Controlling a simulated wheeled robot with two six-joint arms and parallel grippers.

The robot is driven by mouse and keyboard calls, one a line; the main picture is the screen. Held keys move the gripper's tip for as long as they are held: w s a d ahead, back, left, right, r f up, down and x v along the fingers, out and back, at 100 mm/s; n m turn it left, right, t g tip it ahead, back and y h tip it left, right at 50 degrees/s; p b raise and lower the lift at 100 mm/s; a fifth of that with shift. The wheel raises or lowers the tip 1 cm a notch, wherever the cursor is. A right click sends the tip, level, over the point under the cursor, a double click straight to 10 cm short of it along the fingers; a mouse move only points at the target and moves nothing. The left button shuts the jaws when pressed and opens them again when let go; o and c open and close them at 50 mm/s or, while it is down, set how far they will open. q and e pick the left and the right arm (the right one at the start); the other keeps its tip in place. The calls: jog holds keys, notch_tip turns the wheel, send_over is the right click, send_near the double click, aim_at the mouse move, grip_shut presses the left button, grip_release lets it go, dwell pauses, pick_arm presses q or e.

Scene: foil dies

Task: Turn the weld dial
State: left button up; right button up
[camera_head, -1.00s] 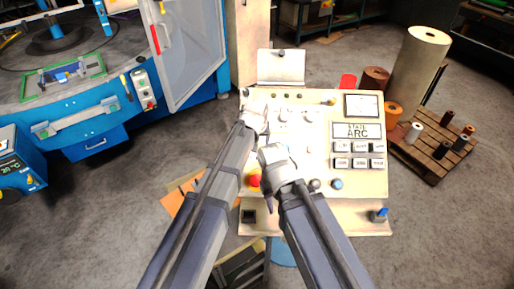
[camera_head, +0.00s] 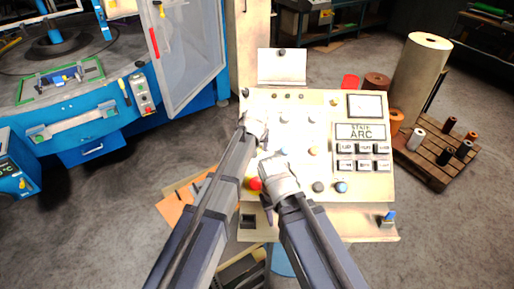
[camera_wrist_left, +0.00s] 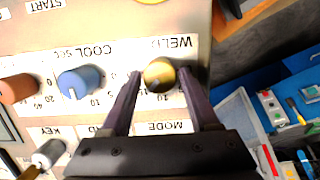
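The weld dial (camera_wrist_left: 159,74) is a round gold knob under an upside-down WELD label in the left wrist view. My left gripper (camera_wrist_left: 158,74) is open, with one dark finger on each side of the dial. A gap shows on the left of the dial; whether the right finger touches it I cannot tell. In the head view my left gripper (camera_head: 255,127) is over the upper left of the cream control panel (camera_head: 375,185) and hides the dial. My right gripper (camera_head: 277,172) is over the panel's lower left; its fingers are not clear.
A blue COOL knob (camera_wrist_left: 80,82) and a brown knob (camera_wrist_left: 17,89) sit left of the dial in the wrist view. In the head view a red button (camera_head: 254,184) is beside my right gripper. A blue machine (camera_head: 190,85) stands left, a spool pallet (camera_head: 432,155) right.

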pick_arm(q)
grip_shut()
jog(key=shift+n, duration=0.3)
jog(key=n+h, duration=0.1)
jog(key=n, duration=0.2)
jog(key=shift+s+a+n, duration=0.1)
jog(key=shift+a+n, duration=0.05)
jog(key=shift+n, duration=0.15)
jog(key=shift+f+n+t+h+b, duration=0.1)
jog(key=shift+n+t+h+b, duration=0.25)
jog(key=shift+n, duration=1.55)
jog(key=shift+o, duration=1.6)
grip_release()
